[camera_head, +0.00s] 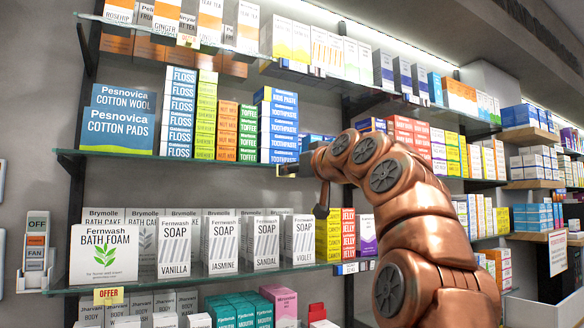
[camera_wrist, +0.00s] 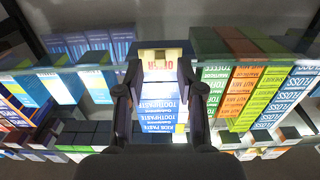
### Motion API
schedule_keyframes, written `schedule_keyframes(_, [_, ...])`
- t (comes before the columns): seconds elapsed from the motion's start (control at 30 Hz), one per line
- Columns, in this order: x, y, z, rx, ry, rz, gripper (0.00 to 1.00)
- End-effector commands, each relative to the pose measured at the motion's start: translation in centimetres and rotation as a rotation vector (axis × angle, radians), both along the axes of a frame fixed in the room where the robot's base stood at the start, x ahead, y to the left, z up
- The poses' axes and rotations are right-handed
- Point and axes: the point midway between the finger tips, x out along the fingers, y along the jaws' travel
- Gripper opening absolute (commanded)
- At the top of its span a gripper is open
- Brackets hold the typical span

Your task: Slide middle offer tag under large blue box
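The large blue box, labelled Pesnovica Cotton Pads (camera_head: 117,130), stands upright at the left end of the middle shelf. The middle offer tag (camera_wrist: 161,62) shows upside down in the wrist view, between my fingertips, in front of blue toothpaste boxes. My gripper (camera_head: 291,170) is at the middle shelf's front edge, well right of the large blue box. Its fingers (camera_wrist: 161,72) stand apart on either side of the tag, close to its sides. I cannot tell whether they grip it. The arm hides part of the shelf to the right.
The glass middle shelf (camera_head: 205,161) carries floss, toffee and toothpaste boxes (camera_head: 278,125) between the tag and the large blue box. Another offer tag (camera_head: 108,296) hangs on the shelf below, near the Bath Foam box (camera_head: 104,252). The upper shelf overhangs.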

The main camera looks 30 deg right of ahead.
Motion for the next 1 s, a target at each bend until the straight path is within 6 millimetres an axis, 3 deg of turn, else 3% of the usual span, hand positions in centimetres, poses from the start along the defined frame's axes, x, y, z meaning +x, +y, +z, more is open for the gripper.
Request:
schedule_keyframes(0.13, [1.1, -0.14, -0.07, 0.0, 0.002, -0.001, 0.38])
schedule_keyframes(0.37, [1.16, -0.09, -0.12, 0.0, 0.002, 0.0, 0.38])
schedule_keyframes(0.73, [1.15, -0.06, -0.13, 0.0, 0.002, 0.001, 0.01])
schedule_keyframes(1.0, [1.15, -0.05, -0.12, 0.0, 0.002, 0.001, 0.0])
